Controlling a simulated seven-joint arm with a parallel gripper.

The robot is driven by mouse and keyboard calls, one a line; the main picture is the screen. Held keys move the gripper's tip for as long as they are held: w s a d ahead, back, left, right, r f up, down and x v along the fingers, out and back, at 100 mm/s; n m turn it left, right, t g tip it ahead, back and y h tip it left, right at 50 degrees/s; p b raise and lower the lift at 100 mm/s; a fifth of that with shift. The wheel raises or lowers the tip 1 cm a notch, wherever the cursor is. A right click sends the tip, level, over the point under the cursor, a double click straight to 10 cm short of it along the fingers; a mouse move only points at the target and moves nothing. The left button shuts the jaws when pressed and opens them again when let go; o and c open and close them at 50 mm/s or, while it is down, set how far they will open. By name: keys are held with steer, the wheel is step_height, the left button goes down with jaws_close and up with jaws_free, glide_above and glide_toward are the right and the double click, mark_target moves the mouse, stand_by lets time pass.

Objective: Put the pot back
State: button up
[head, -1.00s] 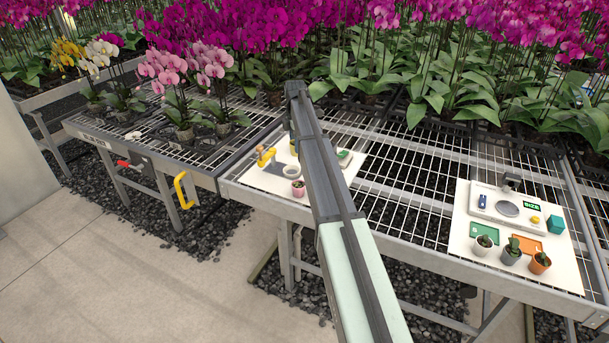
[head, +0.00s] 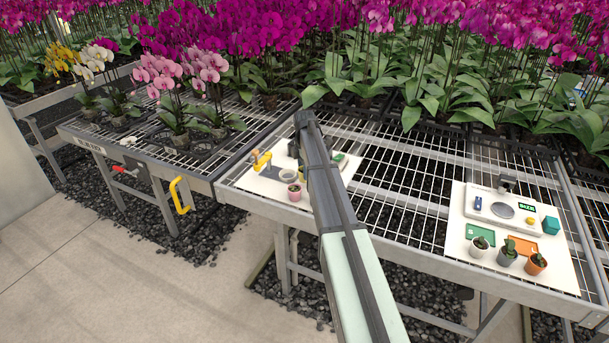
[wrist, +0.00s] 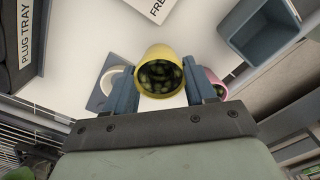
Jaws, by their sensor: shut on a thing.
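A yellow pot (wrist: 158,58) with dark green contents is held between the two fingers of my gripper (wrist: 164,88) in the wrist view. Its open top faces the camera, and I cannot tell whether its base touches anything. In the head view my arm hides most of the gripper and the pot. Below and left of the pot in the wrist view is a white ring on a grey-blue base (wrist: 103,96); it also shows in the head view (head: 288,176). A pink pot (wrist: 216,84) is close to the right finger, on the white sheet (head: 255,184) in the head view (head: 294,193).
A yellow fixture (head: 262,160) stands left of the ring. A blue-grey bin (wrist: 262,32) is at the wrist view's upper right. On the right, a second white sheet (head: 550,270) holds a scale (head: 503,209) and small potted plants (head: 508,253). Bare mesh (head: 400,195) lies between the sheets.

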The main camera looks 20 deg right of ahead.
steer(key=shift+f, duration=1.2)
steer(key=shift+f, duration=0.15)
steer(key=o, duration=1.2)
steer(key=shift+c, duration=0.2)
step_height(320, 180, up, 12)
steer(key=shift+r, duration=0.2)
